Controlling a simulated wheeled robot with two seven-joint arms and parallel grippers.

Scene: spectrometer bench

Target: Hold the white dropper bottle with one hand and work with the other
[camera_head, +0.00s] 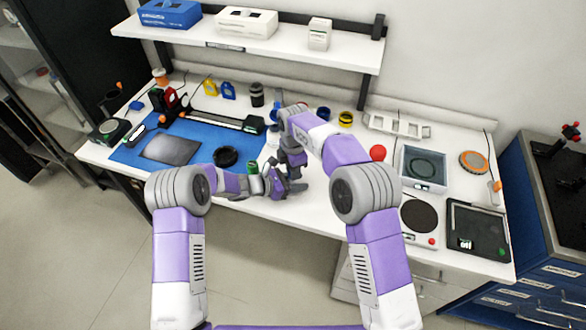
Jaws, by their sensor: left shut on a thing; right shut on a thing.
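My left gripper (280,184) is at the front edge of the bench, near its middle. My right gripper (292,160) points down just above and behind it, and the two nearly touch. Both look closed, but the things between their fingers are mostly hidden by the grippers and wrists. A small white item with a green top (253,168) shows beside my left wrist. I cannot tell whether it is held or standing. The white dropper bottle cannot be made out with certainty; it may be hidden between the grippers.
A blue mat (190,131) with a grey pad (170,149) and a black round dish (225,157) covers the left bench. A red ball (377,153), a clear box (423,168) and a white plate device (419,216) stand right. A shelf (340,58) overhangs the back.

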